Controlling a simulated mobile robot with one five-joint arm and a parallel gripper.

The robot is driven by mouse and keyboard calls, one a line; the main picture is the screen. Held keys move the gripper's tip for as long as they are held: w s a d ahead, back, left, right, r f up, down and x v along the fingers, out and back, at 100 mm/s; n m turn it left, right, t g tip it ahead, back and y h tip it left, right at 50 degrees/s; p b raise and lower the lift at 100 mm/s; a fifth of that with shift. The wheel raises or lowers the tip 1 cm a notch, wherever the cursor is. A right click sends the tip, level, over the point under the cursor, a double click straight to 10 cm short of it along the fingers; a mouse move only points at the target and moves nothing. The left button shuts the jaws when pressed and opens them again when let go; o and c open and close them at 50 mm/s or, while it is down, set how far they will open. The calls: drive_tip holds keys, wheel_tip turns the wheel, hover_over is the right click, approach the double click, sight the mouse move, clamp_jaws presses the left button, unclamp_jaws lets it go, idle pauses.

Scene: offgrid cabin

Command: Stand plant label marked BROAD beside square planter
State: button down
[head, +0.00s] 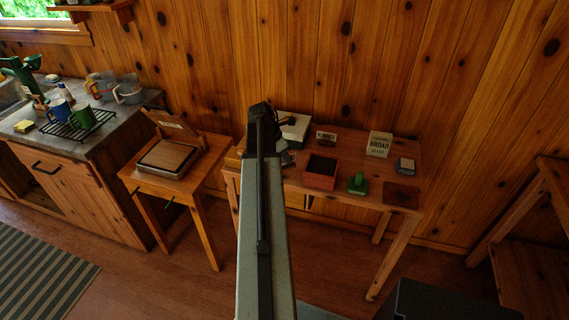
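The white plant label marked BROAD (379,144) stands upright at the back of the wooden table (342,199), near the wall. An orange-red square planter (320,182) with dark soil sits left of the label and closer to the front edge. The label and the planter are apart. A smaller label-like block (326,137) with lettering too small to read surely stands behind the planter. My arm rises through the middle of the picture, and my gripper (262,112) is the dark end near the table's left part. Its fingers cannot be made out.
A green object (358,184), a small dark-and-white box (406,166) and a flat brown patch (401,195) are on the table's right half. A white box (296,130) is partly behind my arm. A small side table (197,178) and a counter with mugs stand left.

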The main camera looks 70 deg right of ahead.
drive_tip(key=shift+w+d, duration=0.1)
drive_tip(key=shift+d, duration=0.05)
drive_tip(key=f+b, duration=0.4)
drive_tip(key=shift+d, duration=0.4)
drive_tip(key=shift+w+r, duration=0.15)
drive_tip(key=shift+r, duration=0.05)
drive_tip(key=shift+f, duration=0.25)
drive_tip(key=c, duration=1.6)
unclamp_jaws()
drive_tip(key=shift+r, duration=0.1)
drive_tip(key=p+v, duration=1.1)
drive_tip(key=v, duration=0.1)
drive_tip(key=shift+r+p, duration=0.2)
drive_tip(key=shift+p, duration=0.1)
